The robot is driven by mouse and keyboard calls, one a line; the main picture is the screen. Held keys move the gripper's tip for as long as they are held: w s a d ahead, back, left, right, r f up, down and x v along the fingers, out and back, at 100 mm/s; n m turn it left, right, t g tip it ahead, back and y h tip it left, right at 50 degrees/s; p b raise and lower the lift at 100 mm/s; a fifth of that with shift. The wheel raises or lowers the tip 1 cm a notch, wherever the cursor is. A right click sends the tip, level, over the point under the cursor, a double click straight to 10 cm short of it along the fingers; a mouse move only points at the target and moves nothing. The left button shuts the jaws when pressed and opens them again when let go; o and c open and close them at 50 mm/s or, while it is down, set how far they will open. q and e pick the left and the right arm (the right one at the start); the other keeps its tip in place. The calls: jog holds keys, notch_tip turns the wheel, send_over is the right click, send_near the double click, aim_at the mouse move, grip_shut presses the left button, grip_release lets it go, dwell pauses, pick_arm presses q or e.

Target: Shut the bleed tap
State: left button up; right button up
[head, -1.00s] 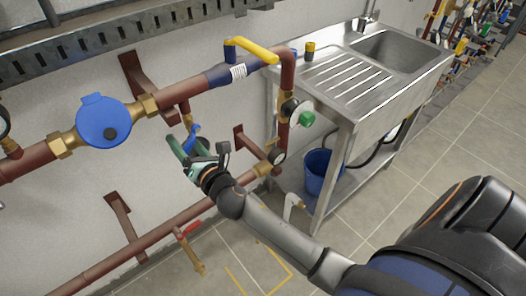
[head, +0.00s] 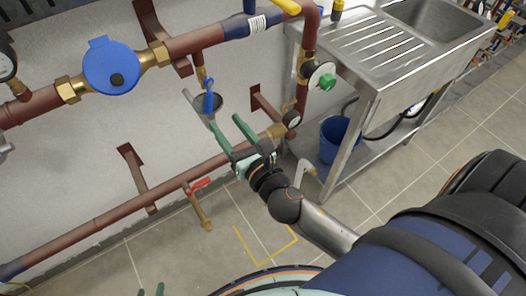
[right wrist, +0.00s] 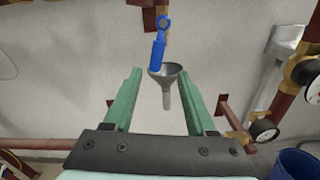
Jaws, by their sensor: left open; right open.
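The tap with a blue lever (head: 208,101) hangs on a thin drop pipe below the thick upper brown pipe. Its lever points down, roughly in line with the drop pipe. A grey funnel (head: 216,104) sits just under it. In the right wrist view the blue lever (right wrist: 158,52) and the funnel (right wrist: 166,77) show between and beyond my green fingertips. My right gripper (head: 222,121) is open and empty, just below and in front of the funnel. My left gripper (head: 150,291) is open, with only its green fingertips showing at the bottom edge.
A red-handled tap (head: 198,184) sits on the lower pipe. A blue round meter (head: 110,68) is on the upper pipe at left.

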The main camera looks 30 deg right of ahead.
jog(key=s+f+m+g+p, duration=0.4)
jog(key=s+f+m, duration=0.2)
jog(key=m, duration=0.7)
jog(key=s+f+m+g+y+p, duration=0.1)
jog(key=s+f+m+g+p, duration=0.2)
jog(key=s+f+m, duration=0.4)
jog(key=shift+d+f+m+g+p, duration=0.4)
jog(key=shift+f+m+p, duration=0.25)
jog(key=shift+m, duration=3.15)
jog(key=shift+r, duration=0.1)
